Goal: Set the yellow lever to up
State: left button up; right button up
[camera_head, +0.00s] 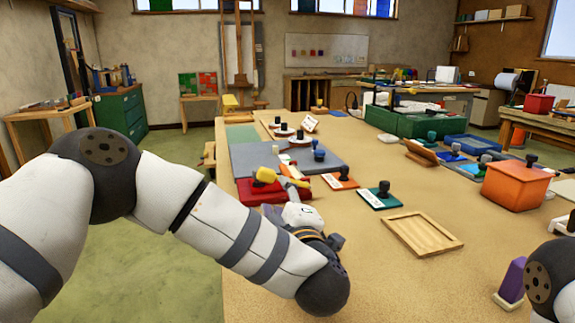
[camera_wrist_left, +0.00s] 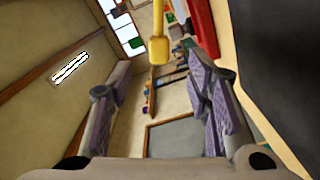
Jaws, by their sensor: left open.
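The yellow lever (camera_head: 265,174) is on a red base (camera_head: 247,192) at the near left of the table. In the head view its thick yellow end shows just left of my left gripper (camera_head: 284,176), and the gripper hides part of the lever's surroundings. In the left wrist view the lever (camera_wrist_left: 158,48) hangs in from the top, in line with the gap between the fingers. My left gripper (camera_wrist_left: 150,88) is open, with nothing between its fingers. I cannot tell whether it touches the lever. My right gripper is out of view.
A grey board (camera_head: 245,157) lies behind the red base. Stamps on an orange card (camera_head: 340,182) and a teal card (camera_head: 379,197) stand to the right. A wooden tray (camera_head: 422,233) and an orange box (camera_head: 516,184) lie farther right. The table between them is clear.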

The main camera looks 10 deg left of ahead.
aim_at(267, 181)
pick_arm(q)
jog(key=shift+w+a+r, duration=0.15)
jog(key=x, duration=1)
jog(key=shift+a+f+b, duration=0.3)
jog(key=shift+b, duration=0.1)
jog(key=shift+w+a+r, duration=0.15)
jog(key=shift+w+r, duration=0.05)
jog(key=shift+w, duration=0.2)
jog(key=shift+r, duration=0.15)
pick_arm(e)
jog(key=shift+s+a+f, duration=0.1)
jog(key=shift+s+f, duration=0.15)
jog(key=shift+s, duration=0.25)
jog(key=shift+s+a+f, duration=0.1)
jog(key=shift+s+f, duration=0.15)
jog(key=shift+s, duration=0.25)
pick_arm(q)
grip_shut()
